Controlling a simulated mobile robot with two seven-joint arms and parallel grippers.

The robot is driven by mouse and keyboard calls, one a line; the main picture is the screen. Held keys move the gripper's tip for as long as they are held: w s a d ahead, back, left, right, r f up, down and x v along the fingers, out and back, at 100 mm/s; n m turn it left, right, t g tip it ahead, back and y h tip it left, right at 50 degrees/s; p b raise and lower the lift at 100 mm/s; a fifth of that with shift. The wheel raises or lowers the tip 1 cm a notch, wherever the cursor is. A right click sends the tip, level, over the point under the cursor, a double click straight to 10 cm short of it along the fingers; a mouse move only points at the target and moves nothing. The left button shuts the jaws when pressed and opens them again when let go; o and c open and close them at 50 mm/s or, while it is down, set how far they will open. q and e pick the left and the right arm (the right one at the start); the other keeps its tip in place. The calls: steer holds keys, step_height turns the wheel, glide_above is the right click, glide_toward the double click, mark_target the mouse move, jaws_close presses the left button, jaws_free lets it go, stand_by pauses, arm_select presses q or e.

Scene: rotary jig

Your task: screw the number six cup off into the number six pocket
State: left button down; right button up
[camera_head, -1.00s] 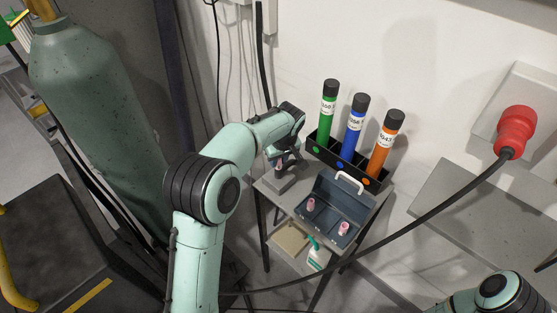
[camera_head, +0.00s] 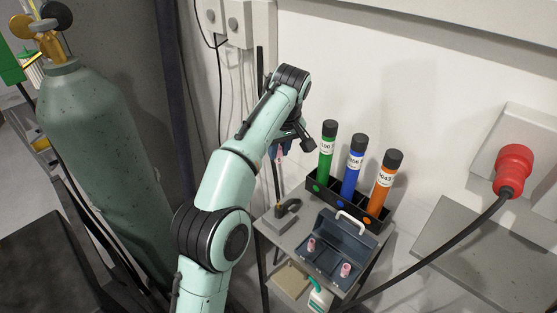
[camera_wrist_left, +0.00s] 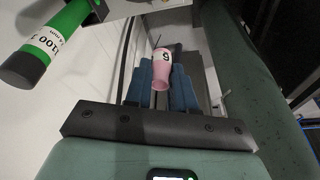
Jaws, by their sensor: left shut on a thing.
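My left gripper (camera_head: 281,156) is raised in the air above the small table, left of the tube rack. It is shut on a pink cup (camera_wrist_left: 161,70), held between the blue fingers (camera_wrist_left: 162,88) in the left wrist view. The cup bears a dark numeral that looks like a six turned over. The grey jig (camera_head: 276,221) with a dark curved top stands on the table below, apart from the cup. An open dark blue toolbox (camera_head: 325,268) holds two pink cups, one left (camera_head: 311,244) and one right (camera_head: 345,270); their numbers are too small to read. My right gripper is out of view.
A black rack (camera_head: 319,190) with green (camera_head: 326,160), blue (camera_head: 352,175) and orange (camera_head: 382,190) tubes stands behind the toolbox. A black cable (camera_head: 425,262) with a red plug (camera_head: 513,168) runs at right. A large gas cylinder (camera_head: 110,150) stands at left.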

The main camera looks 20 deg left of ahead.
arm_select(q)
steer(key=shift+r, duration=0.3)
steer(key=c, duration=0.9)
jaws_free()
steer(key=shift+o, duration=0.2)
